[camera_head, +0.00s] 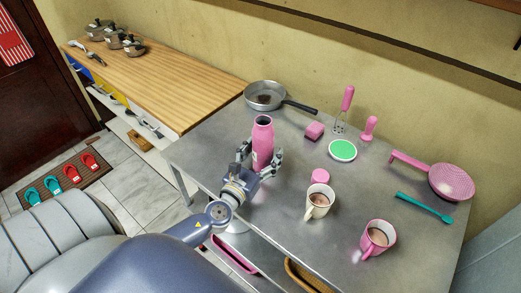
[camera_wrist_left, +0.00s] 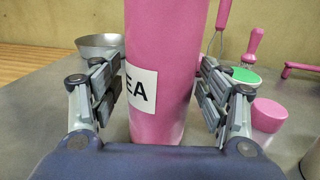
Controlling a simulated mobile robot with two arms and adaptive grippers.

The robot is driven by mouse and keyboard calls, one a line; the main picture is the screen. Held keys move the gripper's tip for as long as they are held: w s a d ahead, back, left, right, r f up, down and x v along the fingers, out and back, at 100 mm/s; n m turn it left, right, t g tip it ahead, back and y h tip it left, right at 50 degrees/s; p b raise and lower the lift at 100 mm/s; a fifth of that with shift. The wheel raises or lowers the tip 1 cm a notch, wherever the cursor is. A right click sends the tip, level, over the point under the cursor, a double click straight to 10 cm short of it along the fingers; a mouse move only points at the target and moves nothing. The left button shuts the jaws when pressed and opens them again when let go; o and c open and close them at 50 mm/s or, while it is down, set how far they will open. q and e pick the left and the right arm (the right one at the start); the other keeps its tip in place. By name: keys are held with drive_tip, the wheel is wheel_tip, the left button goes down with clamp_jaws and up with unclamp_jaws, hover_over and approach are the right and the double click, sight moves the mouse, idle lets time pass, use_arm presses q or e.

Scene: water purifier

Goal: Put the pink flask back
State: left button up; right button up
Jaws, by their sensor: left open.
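The pink flask (camera_head: 263,133) stands upright on the grey metal table, its dark mouth open at the top. In the left wrist view the flask (camera_wrist_left: 168,45) fills the middle and shows a white label reading "EA". My left gripper (camera_head: 260,160) is open, with one finger on each side of the flask's lower body. In the left wrist view a gap shows between the flask and the fingers on both sides. My right gripper is in neither view.
On the table (camera_head: 215,145) are a frying pan (camera_head: 265,95), a white mug (camera_head: 319,199), a pink mug (camera_head: 377,238), a small pink cylinder (camera_head: 320,176), a green-topped disc (camera_head: 342,150) and a pink strainer (camera_head: 450,182). Pots (camera_head: 115,38) stand on the wooden counter at the back left.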

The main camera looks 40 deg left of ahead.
use_arm(q)
drive_tip(key=shift+r, duration=0.3)
drive_tip(key=s+b, duration=0.1)
drive_tip(key=s, duration=0.2)
drive_tip(key=s+d+b, duration=0.1)
drive_tip(key=s, duration=0.3)
drive_tip(key=s+b, duration=0.1)
drive_tip(key=s, duration=0.2)
drive_tip(key=shift+s+d+f, duration=0.15)
drive_tip(key=shift+s+f, duration=0.15)
drive_tip(key=shift+s, duration=0.1)
drive_tip(key=shift+s+r+b, duration=0.2)
drive_tip(key=shift+s+b, duration=0.1)
drive_tip(key=shift+s, duration=0.3)
